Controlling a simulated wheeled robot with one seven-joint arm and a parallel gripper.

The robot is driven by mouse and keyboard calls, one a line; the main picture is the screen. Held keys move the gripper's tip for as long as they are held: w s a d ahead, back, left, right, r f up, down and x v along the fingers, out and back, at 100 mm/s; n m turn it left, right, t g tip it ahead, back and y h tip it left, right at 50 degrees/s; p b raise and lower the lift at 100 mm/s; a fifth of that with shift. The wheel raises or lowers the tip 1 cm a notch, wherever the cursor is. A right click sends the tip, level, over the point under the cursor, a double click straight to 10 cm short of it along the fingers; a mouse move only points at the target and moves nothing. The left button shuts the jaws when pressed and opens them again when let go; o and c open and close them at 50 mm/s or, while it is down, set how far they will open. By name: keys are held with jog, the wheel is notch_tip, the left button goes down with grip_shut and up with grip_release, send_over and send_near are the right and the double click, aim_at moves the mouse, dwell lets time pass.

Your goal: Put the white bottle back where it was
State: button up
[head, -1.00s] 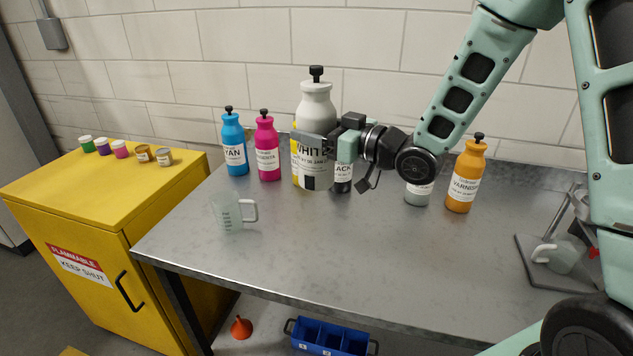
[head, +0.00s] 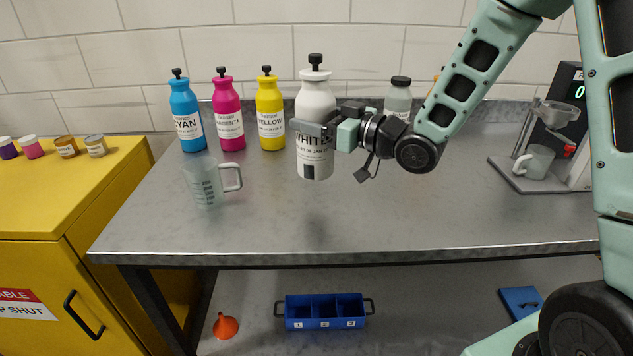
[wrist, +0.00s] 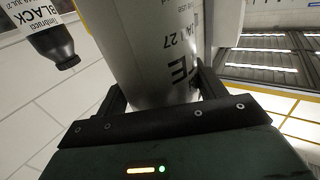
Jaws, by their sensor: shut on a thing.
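The white bottle (head: 314,166) is upright, with a black pump-style cap and a WHITE label. My gripper (head: 318,130) is shut around its body from the right. The bottle appears held above the table, in front of the back row; its exact height is hard to tell. In the wrist view the white bottle (wrist: 150,45) fills the space between my fingers (wrist: 160,95). In the row, the yellow bottle (head: 270,112) stands just left of it. The black bottle shows in the wrist view (wrist: 50,38) but is hidden in the head view.
Cyan (head: 187,115) and magenta (head: 228,112) bottles stand left of the yellow one. A grey-white bottle (head: 398,98) stands behind my arm. A clear measuring jug (head: 207,185) is at front left. A scale (head: 540,180) with a cup is at right. The table's front middle (head: 330,225) is clear.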

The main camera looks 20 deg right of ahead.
aim_at(316, 154)
jog(key=shift+f, duration=3.95)
jog(key=shift+f, duration=0.1)
jog(key=o, duration=1.6)
